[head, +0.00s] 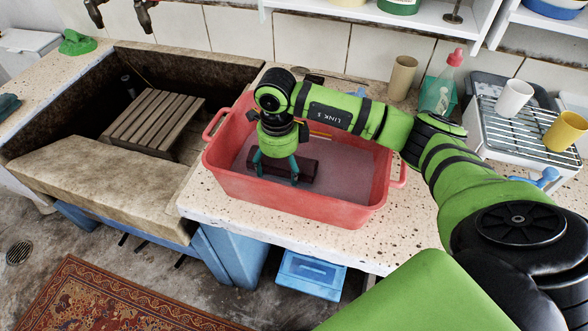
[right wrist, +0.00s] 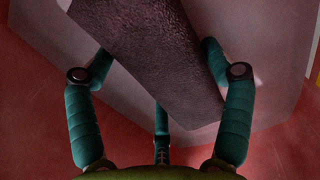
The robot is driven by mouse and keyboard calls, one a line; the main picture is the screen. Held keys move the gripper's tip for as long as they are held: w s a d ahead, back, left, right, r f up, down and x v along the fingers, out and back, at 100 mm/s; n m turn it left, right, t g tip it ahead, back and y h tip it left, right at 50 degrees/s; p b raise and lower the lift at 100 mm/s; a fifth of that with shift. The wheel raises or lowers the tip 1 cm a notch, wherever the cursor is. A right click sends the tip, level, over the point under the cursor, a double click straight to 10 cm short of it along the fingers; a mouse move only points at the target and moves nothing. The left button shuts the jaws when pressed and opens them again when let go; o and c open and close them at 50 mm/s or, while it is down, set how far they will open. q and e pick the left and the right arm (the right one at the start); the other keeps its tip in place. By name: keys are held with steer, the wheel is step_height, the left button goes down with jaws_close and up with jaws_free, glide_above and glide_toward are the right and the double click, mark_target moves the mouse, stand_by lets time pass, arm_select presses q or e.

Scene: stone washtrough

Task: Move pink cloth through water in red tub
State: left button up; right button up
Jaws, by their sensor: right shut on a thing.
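The red tub (head: 300,203) stands on the speckled counter right of the stone basin, with greyish water (head: 345,170) in it. My right gripper (head: 277,170) reaches down into the tub. Its teal fingers are shut on the pink cloth (head: 308,168), which looks like a dark reddish, folded oblong. In the right wrist view the cloth (right wrist: 150,65) lies slantwise between the fingers, with pale water and the red tub walls around it. How deep the cloth sits in the water is hard to tell. My left gripper is out of view.
The stone basin (head: 80,175) at left holds a slatted wooden rack (head: 152,122). At right are a beige cup (head: 402,78), a clear bottle with a red top (head: 440,88), and a dish rack (head: 515,115) with a white cup (head: 514,98) and yellow mug (head: 565,131).

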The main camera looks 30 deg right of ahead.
mark_target(305, 169)
steer(key=s+d, duration=0.4)
steer(key=shift+s+p, duration=0.3)
stand_by(0.3)
step_height(305, 169, up, 14)
steer(key=p, duration=0.8)
steer(key=shift+p, duration=0.4)
steer(key=shift+a+r, duration=0.1)
stand_by(1.4)
